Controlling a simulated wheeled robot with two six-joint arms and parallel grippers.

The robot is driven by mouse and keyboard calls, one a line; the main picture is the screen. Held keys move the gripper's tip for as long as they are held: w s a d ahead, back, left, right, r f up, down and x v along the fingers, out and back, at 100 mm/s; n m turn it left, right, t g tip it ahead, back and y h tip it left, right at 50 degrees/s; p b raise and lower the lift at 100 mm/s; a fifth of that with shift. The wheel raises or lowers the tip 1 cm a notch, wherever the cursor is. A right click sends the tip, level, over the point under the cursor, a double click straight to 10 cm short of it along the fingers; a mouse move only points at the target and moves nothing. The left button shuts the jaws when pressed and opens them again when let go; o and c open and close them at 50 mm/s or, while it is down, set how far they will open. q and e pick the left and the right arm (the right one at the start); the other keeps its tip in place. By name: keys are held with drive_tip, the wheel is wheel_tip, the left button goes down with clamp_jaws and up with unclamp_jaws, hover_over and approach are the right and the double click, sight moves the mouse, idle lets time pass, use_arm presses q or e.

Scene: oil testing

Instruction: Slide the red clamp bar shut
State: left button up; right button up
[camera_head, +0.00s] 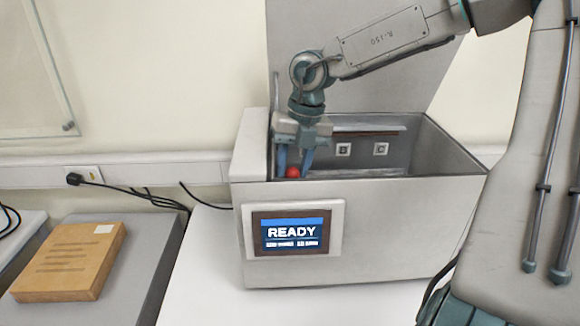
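A round red knob (292,172) shows at the front left of the open machine (365,215), just above its front rim. It may belong to the clamp bar, but the rest of that part is hidden. My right gripper (293,168) points down into the left end of the machine's opening. Its two blue fingers stand apart, one on each side of the red knob. I cannot tell whether they press on it. A thin dark reddish strip (368,132) runs along the inner back wall. My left gripper is not in view.
The machine's raised lid (300,30) stands behind my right arm. A screen (292,233) on its front reads READY. Two marked squares show on the inner back wall. A brown box (70,262) lies on a grey surface at left. White tabletop (205,255) is clear left of the machine.

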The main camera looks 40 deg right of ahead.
drive_tip(key=shift+w+f, duration=0.1)
drive_tip(key=shift+f, duration=0.8)
drive_tip(key=shift+a+f, duration=0.2)
drive_tip(key=shift+a, duration=0.05)
